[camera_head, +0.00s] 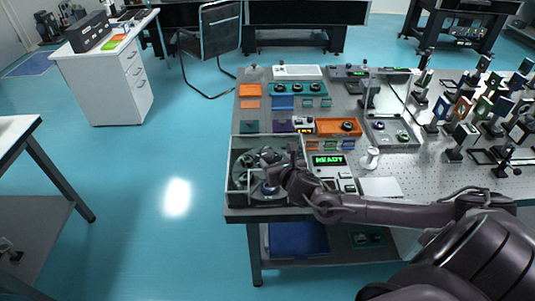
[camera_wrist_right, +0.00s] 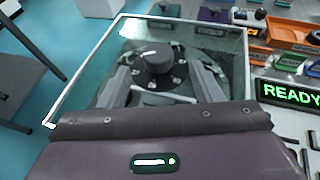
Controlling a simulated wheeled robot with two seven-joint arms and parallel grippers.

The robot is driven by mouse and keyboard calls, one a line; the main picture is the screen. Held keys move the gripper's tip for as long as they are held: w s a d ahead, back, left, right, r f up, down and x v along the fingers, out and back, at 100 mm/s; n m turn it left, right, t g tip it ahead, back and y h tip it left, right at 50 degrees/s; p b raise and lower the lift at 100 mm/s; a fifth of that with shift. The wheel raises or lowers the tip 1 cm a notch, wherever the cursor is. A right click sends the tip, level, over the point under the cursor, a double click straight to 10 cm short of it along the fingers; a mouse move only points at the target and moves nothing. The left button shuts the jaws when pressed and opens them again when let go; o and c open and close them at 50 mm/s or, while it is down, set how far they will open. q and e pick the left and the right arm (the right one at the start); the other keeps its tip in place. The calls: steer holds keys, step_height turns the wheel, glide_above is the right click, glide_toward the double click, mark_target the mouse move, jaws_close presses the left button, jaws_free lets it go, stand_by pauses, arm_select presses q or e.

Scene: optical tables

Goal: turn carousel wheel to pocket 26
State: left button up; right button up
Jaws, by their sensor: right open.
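The carousel wheel (camera_head: 246,163) sits inside a clear-walled box (camera_head: 229,170) at the table's near left corner. In the right wrist view a dark round knob with a white mark (camera_wrist_right: 157,57) stands at the wheel's middle, on a dark hub with bolts. My right gripper (camera_head: 270,181) reaches into the box from the right. Its two grey fingers (camera_wrist_right: 162,72) are open, one to each side of the knob; I cannot tell whether they touch it. The arm hides part of the wheel, and I cannot read pocket numbers. My left gripper is not in view.
A control unit with a green READY display (camera_head: 327,160) stands right of the box. The box's glass walls (camera_wrist_right: 88,70) surround the gripper closely. Orange (camera_head: 338,127) and teal devices and many optical mounts fill the table behind and to the right.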

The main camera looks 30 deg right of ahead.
mark_target(269, 156)
steer(key=p+x, duration=0.1)
steer(key=x, duration=0.5)
steer(key=shift+w+f, duration=0.15)
steer(key=shift+w, duration=0.2)
jaws_close()
